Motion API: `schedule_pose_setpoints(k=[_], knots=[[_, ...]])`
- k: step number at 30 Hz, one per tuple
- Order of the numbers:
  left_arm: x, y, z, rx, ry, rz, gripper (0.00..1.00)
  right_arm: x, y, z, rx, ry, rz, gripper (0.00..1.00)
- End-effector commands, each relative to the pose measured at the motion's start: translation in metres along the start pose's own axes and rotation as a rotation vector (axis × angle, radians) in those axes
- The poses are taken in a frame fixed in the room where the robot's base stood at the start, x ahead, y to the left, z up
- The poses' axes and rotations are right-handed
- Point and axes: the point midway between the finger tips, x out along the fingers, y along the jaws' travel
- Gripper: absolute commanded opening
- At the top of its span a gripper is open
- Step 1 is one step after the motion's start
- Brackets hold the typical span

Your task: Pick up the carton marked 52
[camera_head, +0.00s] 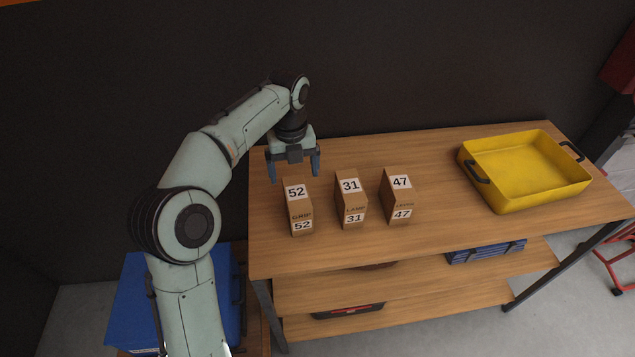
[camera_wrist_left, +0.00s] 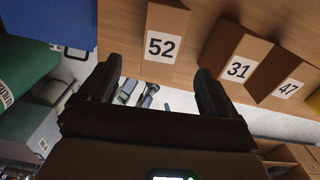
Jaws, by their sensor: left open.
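The carton marked 52 (camera_head: 299,207) is a brown box standing upright at the left of a row on the wooden table. My left gripper (camera_head: 295,177) is open, with its fingers pointing down, just above and behind this carton in the head view. In the left wrist view, the carton marked 52 (camera_wrist_left: 165,38) lies beyond the open fingertips (camera_wrist_left: 160,72), with nothing between the fingers. The carton marked 31 (camera_head: 351,200) and the carton marked 47 (camera_head: 397,196) stand to its right. My right gripper is not in view.
The wooden table (camera_head: 450,225) also holds a yellow tray (camera_head: 525,168) with dark handles at the right. A blue bin (camera_head: 135,300) stands on the left, lower down. Shelves under the table hold blue items (camera_head: 486,252). The table between cartons and tray is clear.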

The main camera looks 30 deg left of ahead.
Motion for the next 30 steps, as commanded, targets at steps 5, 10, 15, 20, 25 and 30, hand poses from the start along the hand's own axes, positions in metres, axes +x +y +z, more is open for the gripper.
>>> schedule_pose_setpoints(k=[5,10,15,20,25,30], knots=[[0.014,0.001,-0.001,-0.001,0.003,0.003,0.92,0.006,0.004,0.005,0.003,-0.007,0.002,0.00],[0.048,0.002,-0.001,-0.002,0.005,0.004,0.92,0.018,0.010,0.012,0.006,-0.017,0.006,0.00],[0.074,0.001,-0.001,-0.002,0.003,0.002,0.92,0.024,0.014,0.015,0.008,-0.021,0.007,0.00],[0.084,0.000,0.000,-0.002,0.001,0.001,0.92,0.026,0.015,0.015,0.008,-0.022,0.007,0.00],[0.105,0.000,0.000,-0.001,0.004,0.003,0.92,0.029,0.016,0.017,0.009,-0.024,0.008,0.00],[0.129,-0.001,0.001,-0.001,0.002,0.002,0.92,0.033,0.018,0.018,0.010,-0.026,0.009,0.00]])
